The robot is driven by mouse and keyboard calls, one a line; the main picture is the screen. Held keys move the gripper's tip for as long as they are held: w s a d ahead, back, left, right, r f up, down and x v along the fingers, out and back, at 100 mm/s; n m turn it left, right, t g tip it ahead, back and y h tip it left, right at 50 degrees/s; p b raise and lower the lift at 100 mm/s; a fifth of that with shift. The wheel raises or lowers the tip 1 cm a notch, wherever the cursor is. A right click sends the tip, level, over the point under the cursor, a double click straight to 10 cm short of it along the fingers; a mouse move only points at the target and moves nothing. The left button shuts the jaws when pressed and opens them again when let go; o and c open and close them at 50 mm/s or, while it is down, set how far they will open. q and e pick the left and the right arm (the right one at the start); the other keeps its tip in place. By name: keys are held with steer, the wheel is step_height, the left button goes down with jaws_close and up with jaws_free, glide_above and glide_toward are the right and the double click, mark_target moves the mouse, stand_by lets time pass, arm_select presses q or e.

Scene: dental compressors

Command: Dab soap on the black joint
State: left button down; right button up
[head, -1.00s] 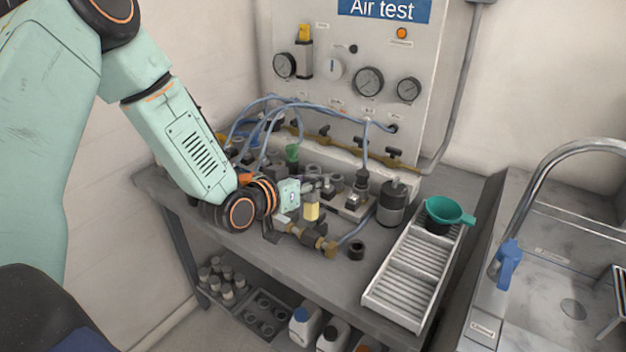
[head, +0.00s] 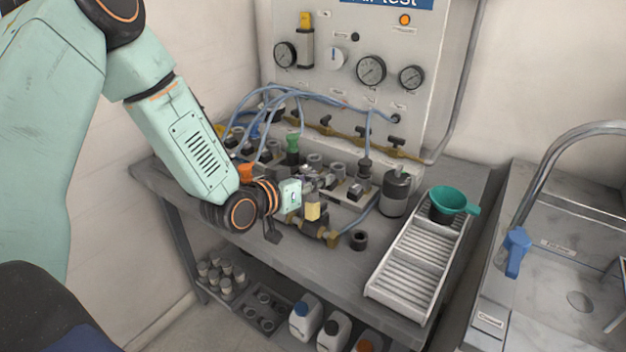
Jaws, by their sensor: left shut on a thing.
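My left gripper (head: 314,188) is low over the bench and shut on a small tool with a pale yellow block (head: 313,210) at its lower end. The block hangs just over a brass fitting assembly (head: 330,237) joined to a blue hose. I cannot tell whether the block touches it. A dark part (head: 272,234) shows at the assembly's left end, partly behind my wrist; I cannot tell for certain that it is the black joint. No soap can be made out. My right gripper is not in view.
A dark canister (head: 396,193) and a small black ring (head: 359,240) stand nearby. Blue hoses and valves crowd the back. A sink with a blue-handled tap (head: 516,250) is right.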

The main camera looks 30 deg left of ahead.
arm_select(q)
steer(key=shift+s+f+b, duration=0.1)
steer(key=shift+f+b, duration=0.25)
steer(key=shift+f, duration=0.2)
stand_by(1.4)
steer(key=shift+r, duration=0.1)
step_height(320, 180, up, 7)
steer(key=p, duration=0.6)
steer(key=shift+p, duration=0.35)
stand_by(0.3)
